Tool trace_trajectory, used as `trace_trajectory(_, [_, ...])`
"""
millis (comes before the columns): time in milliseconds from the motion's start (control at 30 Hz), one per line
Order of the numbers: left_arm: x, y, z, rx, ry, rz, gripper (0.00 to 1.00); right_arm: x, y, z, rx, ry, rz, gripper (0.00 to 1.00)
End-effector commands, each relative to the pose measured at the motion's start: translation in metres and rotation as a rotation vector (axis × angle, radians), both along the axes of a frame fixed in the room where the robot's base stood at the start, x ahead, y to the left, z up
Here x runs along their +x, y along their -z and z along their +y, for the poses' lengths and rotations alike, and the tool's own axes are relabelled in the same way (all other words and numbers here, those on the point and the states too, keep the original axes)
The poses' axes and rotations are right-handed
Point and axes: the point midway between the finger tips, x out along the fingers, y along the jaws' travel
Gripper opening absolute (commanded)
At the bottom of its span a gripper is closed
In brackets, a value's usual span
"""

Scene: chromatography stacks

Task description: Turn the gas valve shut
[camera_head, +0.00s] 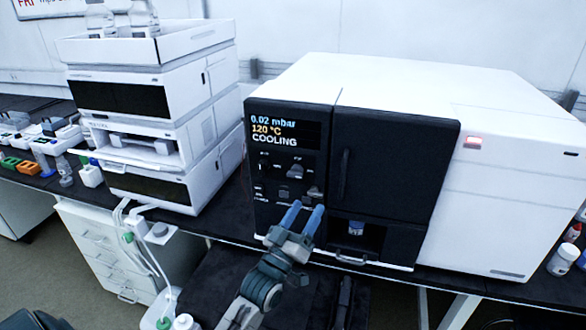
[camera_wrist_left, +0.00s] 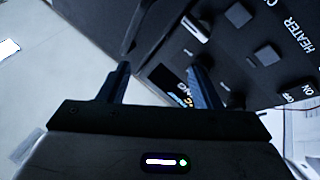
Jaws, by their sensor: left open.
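The black control panel (camera_head: 290,150) on the front of the large white instrument carries several small knobs and a display reading 0.02 mbar, 120 °C, COOLING. One grey knob (camera_head: 314,192) is low on the panel, just above my left fingertips; another grey knob (camera_head: 295,171) is higher. The labels are too small to tell which is the gas valve. My left gripper (camera_head: 307,208) is open in front of the lower panel. In the left wrist view its fingers (camera_wrist_left: 159,68) are apart with nothing between them; a grey knob (camera_wrist_left: 195,29) and a square knob (camera_wrist_left: 268,58) lie beyond. My right gripper is not in view.
The white instrument (camera_head: 440,90) fills the right of the bench. A dark door (camera_head: 390,165) with a handle and a recess with a small vial (camera_head: 356,228) are right of the panel. A stack of white modules (camera_head: 205,120) stands left, with small bottles near the bench's right end.

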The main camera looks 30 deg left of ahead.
Motion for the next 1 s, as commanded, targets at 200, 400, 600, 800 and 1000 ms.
trace_trajectory(200, [-0.018, -0.031, 0.0, 0.27, -0.15, 0.287, 0.58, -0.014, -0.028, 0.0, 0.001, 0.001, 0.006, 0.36])
trace_trajectory(400, [-0.042, -0.044, 0.026, 0.375, -0.326, 0.461, 0.58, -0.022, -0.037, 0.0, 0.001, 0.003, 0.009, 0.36])
trace_trajectory(600, [-0.047, -0.047, 0.038, 0.396, -0.388, 0.513, 0.58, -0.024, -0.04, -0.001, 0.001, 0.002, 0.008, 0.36])
trace_trajectory(800, [-0.018, -0.049, 0.045, 0.396, -0.388, 0.513, 0.58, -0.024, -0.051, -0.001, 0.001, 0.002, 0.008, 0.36])
trace_trajectory(1000, [0.02, -0.049, 0.054, 0.396, -0.388, 0.513, 0.58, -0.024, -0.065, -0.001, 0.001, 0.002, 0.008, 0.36])
